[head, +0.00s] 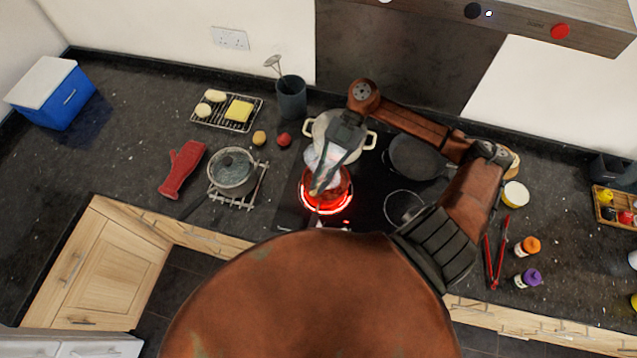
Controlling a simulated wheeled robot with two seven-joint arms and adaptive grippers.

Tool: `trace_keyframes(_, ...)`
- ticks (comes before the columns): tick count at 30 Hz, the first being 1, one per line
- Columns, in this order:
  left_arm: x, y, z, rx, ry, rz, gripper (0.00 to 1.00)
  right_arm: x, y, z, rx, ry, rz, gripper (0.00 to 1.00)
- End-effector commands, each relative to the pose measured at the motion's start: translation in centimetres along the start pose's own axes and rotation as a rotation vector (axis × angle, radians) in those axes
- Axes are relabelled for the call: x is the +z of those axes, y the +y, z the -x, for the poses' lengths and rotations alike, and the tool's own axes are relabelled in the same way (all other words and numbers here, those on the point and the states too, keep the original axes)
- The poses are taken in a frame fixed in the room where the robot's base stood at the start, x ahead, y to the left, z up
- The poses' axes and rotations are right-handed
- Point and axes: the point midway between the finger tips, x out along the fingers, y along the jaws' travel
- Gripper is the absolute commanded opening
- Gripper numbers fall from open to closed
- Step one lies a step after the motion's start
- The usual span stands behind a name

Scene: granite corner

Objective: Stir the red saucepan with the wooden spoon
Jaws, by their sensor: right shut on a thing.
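The red saucepan (341,194) stands on a glowing burner of the black hob, with whitish steam (313,160) above it. My right gripper (318,186) reaches down from the back over the saucepan. It is shut on the wooden spoon, of which little can be made out between the fingers. The gripper hides much of the pan's inside, so I cannot tell how deep the spoon sits. My left gripper is not in view.
A cream pot (318,127) stands behind the saucepan and a dark frying pan (418,157) to its right. Red tongs (496,250) and bottles lie or stand at the right.

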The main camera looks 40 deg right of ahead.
Motion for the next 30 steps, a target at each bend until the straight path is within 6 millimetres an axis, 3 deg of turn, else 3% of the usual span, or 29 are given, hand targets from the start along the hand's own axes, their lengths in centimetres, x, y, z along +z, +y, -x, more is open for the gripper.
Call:
trace_keyframes(15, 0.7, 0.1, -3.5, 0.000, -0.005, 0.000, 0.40, 5.0, -0.1, -0.1, -0.001, -0.001, 0.000, 0.00)
trace_keyframes(30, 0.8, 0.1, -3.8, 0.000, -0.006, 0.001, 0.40, 5.7, -0.1, 0.1, -0.001, 0.000, 0.001, 0.00)
